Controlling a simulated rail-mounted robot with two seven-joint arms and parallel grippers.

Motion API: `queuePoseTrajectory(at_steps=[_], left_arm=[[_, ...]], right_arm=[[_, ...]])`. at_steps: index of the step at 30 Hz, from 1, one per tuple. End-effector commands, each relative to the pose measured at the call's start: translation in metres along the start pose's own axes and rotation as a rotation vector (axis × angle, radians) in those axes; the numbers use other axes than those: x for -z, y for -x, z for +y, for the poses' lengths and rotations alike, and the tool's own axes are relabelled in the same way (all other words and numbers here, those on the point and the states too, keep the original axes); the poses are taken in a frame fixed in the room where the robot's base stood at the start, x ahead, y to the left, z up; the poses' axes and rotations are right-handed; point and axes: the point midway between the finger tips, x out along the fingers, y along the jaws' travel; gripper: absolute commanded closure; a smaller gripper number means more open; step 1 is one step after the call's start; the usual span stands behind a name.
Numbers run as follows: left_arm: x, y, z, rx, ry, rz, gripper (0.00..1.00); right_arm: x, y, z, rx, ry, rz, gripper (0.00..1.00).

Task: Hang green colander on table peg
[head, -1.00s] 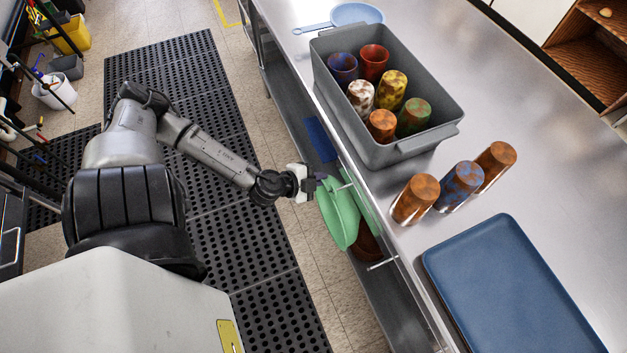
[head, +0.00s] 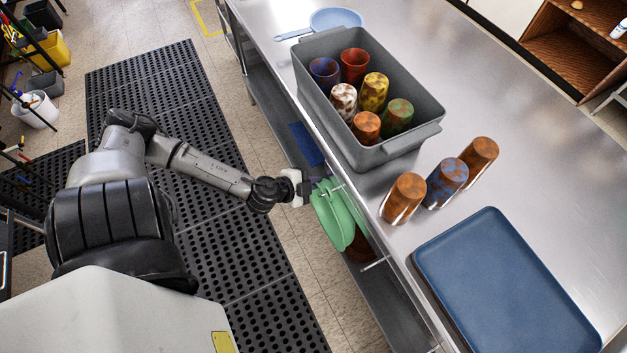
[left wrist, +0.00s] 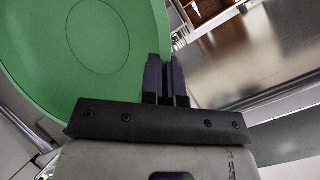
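The green colander (head: 333,218) hangs upright at the table's near side, beside the edge. In the left wrist view the colander (left wrist: 60,50) is a large green disc filling the upper left. My left gripper (head: 307,187) is at its upper rim. The left gripper's dark fingers (left wrist: 165,78) are close together at the colander's right edge and look shut on its rim. A thin metal peg (head: 337,187) sticks out from the table side at the colander's top; I cannot tell whether the colander rests on it. My right gripper is out of view.
A second peg (head: 375,264) sticks out nearer, with a brown item (head: 359,247) below the edge. On the steel table (head: 480,90) are a grey bin (head: 375,158) of patterned cups, several loose cups, a blue tray (head: 505,285) and a light-blue pan (head: 335,19).

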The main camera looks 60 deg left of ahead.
Motion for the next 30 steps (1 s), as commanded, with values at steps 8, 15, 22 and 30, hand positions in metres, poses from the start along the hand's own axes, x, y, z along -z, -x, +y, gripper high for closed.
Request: queuePoseTrajectory(at_steps=[8,15,22,30], left_arm=[[0.0002,0.0001,-0.0003,0.0,0.0,0.0,0.95],[0.0001,0.0001,-0.0002,0.0,0.0,0.0,0.72],[0.0001,0.0001,-0.0002,0.0,0.0,0.0,0.68],[0.0001,0.0094,-0.0002,-0.002,0.0,-0.001,0.68]], right_arm=[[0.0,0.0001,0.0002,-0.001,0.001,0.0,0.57],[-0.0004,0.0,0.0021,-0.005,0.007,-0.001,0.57],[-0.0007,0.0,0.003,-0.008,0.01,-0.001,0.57],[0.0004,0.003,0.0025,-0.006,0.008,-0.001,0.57]])
